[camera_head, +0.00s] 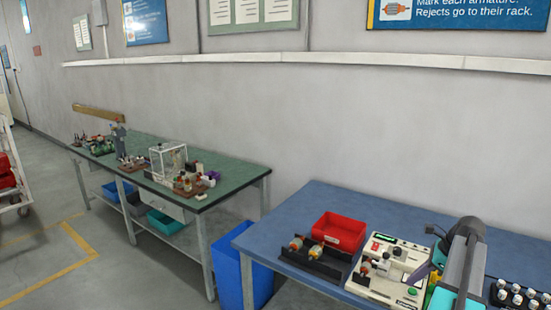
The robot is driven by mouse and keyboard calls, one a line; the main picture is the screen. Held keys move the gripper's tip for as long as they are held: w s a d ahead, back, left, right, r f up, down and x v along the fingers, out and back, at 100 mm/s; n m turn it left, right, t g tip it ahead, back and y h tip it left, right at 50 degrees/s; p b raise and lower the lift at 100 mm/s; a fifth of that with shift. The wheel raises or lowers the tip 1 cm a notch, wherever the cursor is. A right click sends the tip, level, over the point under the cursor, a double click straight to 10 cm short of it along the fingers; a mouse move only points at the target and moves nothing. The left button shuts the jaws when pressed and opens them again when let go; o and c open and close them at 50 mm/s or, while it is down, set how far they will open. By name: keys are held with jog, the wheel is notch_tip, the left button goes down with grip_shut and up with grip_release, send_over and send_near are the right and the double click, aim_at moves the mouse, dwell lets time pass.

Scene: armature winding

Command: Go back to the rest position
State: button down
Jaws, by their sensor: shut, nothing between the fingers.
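My gripper (415,279) is at the lower right, at the end of my grey and teal arm. It points down and left over the right part of a cream test unit (387,293) on the blue bench. Its fingers look shut, with nothing seen between them. The arm hides part of the unit's right side and the bench behind it.
A black rack (315,262) holding armatures and a red bin (339,231) stand left of the unit on the blue bench (262,236). A blue waste bin (232,275) and a green bench (232,178) are further left.

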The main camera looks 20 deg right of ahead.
jog(key=w+a+f+n+g+y, duration=0.1)
jog(key=w+a+f+n+g, duration=0.15)
jog(key=a+f, duration=0.6)
jog(key=w+a+f+n+g+y+b, duration=0.1)
jog(key=w+a+f, duration=0.4)
jog(key=a, duration=0.6)
jog(key=w+a+f+n+g+y, duration=0.1)
jog(key=w+a+f, duration=0.1)
jog(key=a+f, duration=0.65)
jog(key=s+a+f+n+g+h+b, duration=0.1)
jog(key=s+a+f+n+g, duration=0.15)
jog(key=a+f, duration=0.5)
jog(key=s+a+f+n+g, duration=0.1)
jog(key=s+a+f+n, duration=0.35)
jog(key=a, duration=0.65)
jog(key=s+a+f+n+g+h, duration=0.1)
jog(key=s+a+f+n+h, duration=0.1)
jog(key=s+f+n, duration=0.4)
jog(key=s+a+f+n+h+b, duration=0.1)
jog(key=s+a+f+n+h, duration=0.2)
jog(key=s+n, duration=0.9)
notch_tip(320, 180, down, 3)
jog(key=shift+a+f+g+h, duration=0.1)
jog(key=shift+a+g+h, duration=0.25)
jog(key=shift+a, duration=0.75)
